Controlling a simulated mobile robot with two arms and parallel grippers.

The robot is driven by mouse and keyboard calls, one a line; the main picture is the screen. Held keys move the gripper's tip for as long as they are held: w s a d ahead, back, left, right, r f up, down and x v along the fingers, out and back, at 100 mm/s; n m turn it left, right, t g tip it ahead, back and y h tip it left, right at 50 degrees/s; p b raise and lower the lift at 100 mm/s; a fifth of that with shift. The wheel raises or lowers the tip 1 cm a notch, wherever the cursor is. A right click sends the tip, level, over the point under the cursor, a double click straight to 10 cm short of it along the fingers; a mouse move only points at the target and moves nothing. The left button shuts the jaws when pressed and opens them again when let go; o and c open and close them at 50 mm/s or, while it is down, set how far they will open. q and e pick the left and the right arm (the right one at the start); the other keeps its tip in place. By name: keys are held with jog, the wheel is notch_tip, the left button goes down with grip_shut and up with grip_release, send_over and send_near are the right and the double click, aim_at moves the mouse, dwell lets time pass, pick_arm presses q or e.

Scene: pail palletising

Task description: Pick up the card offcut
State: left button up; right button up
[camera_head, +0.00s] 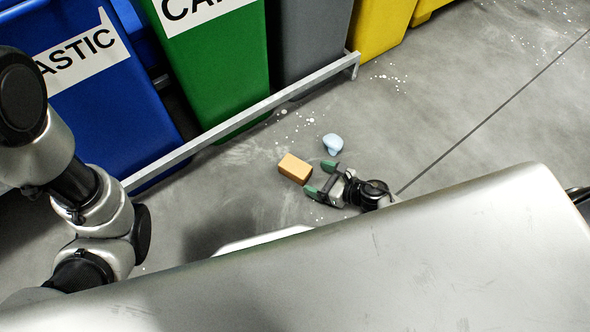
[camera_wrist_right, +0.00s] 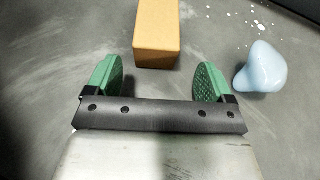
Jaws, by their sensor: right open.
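The card offcut appears to be the tan-orange block (camera_head: 295,168) lying on the grey floor. My right gripper (camera_head: 321,178) is open and empty, low over the floor, with its green fingertips pointing at the block. In the right wrist view the block (camera_wrist_right: 157,30) lies just ahead of the gap between the fingertips (camera_wrist_right: 160,82). Its near end sits about midway between them, and its far end is cut off by the top edge. I cannot tell from these views how high the fingertips are above the floor. My left gripper is out of view; only my left arm shows.
Blue (camera_head: 100,100), green (camera_head: 215,70), grey (camera_head: 308,40) and yellow (camera_head: 380,28) bins stand behind a metal rail (camera_head: 240,120). Floor to the right is clear.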

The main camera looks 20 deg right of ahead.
aim_at(308, 175)
jog(key=x, duration=0.1)
jog(key=b+x, duration=0.1)
jog(key=x, duration=0.1)
jog(key=b+x, duration=0.1)
jog(key=x, duration=0.1)
jog(key=shift+a+r, duration=0.3)
jog(key=shift+a, duration=0.1)
jog(key=shift+c, duration=0.2)
jog(key=c, duration=1)
